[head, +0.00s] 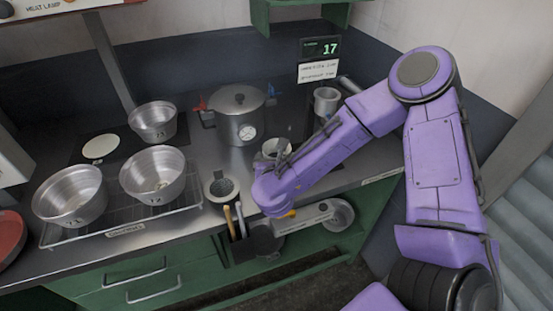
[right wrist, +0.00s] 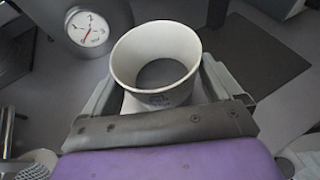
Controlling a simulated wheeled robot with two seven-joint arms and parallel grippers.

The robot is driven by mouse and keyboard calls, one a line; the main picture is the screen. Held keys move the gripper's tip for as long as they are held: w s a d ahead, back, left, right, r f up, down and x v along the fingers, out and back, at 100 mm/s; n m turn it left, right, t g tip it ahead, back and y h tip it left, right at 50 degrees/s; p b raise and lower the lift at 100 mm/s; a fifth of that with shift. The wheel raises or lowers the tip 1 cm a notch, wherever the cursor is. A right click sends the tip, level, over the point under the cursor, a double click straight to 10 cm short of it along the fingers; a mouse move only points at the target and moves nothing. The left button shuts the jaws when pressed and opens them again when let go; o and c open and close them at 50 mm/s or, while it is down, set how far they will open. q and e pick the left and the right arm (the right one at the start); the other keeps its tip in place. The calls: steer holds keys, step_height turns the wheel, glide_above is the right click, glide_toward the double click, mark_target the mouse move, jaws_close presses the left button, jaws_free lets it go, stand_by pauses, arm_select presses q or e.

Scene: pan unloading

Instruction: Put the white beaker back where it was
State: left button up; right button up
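The white beaker (right wrist: 157,55) is upright between the two fingers of my right gripper (right wrist: 160,88) in the right wrist view, with the fingers against its sides and its open rim facing the camera. In the head view the beaker (head: 276,147) shows just beyond my right gripper (head: 268,168), partly hidden by my purple right arm. I cannot tell whether its base touches the counter. My left gripper is not in view.
A lidded pot with a dial (head: 238,115) stands behind the beaker. A grey cup (head: 326,101) stands at the back right and a strainer cup (head: 221,188) at the front. Metal pans (head: 153,172) sit on a rack at left. A dark mat (right wrist: 250,50) lies beside the beaker.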

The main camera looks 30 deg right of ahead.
steer(key=shift+r, duration=0.2)
steer(key=shift+s+a+r, duration=0.1)
steer(key=shift+a, duration=0.05)
steer(key=b+v, duration=0.2)
steer(key=v, duration=0.7)
steer(key=p+v, duration=0.2)
steer(key=p, duration=0.4)
steer(key=shift+s+a+r, duration=0.15)
steer(key=shift+s, duration=0.1)
